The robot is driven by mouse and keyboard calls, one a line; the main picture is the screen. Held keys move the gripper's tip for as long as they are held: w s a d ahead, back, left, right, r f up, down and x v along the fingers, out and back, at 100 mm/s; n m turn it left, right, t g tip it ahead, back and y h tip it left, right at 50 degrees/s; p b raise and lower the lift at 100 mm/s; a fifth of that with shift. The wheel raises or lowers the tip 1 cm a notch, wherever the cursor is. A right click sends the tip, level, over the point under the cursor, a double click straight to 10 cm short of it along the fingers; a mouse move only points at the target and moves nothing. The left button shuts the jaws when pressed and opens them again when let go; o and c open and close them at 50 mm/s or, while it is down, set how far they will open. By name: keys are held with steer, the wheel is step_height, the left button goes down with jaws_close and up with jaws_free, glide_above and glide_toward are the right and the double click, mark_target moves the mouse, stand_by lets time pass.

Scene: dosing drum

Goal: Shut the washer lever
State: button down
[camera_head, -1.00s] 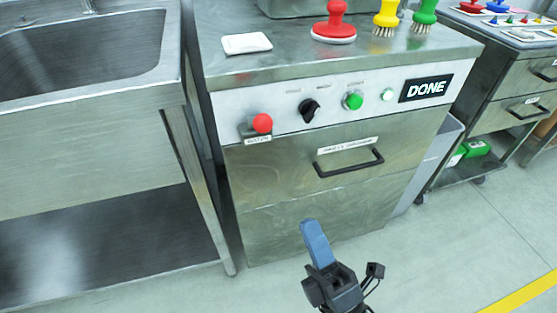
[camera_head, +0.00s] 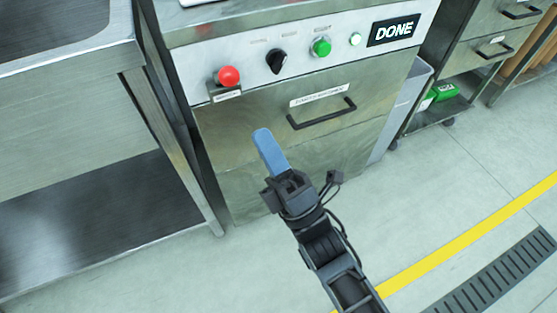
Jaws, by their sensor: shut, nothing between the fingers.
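The washer (camera_head: 240,195) is a steel cabinet with a light control panel and a sign reading DONE. On the panel's left is a red-knobbed lever (camera_head: 229,76) above a small label too blurred to read. A black rotary knob (camera_head: 276,61), a green button (camera_head: 321,47) and a lit indicator (camera_head: 355,39) sit to its right. A black bar handle (camera_head: 322,114) is on the front below. My gripper (camera_head: 263,137) is shut and empty, its blue fingers pointing up in front of the washer front, below the lever and left of the handle, apparently apart from both.
A steel sink unit (camera_head: 60,125) with a lower shelf stands close on the left. A drawer cart (camera_head: 475,50) with a green box (camera_head: 443,92) stands at the right. The floor in front is open, with a yellow line (camera_head: 450,245) and a drain grate (camera_head: 500,277).

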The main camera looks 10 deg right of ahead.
mark_target(225, 77)
steer(key=x, duration=0.7)
steer(key=shift+r+p, duration=0.15)
steer(key=shift+p, duration=0.2)
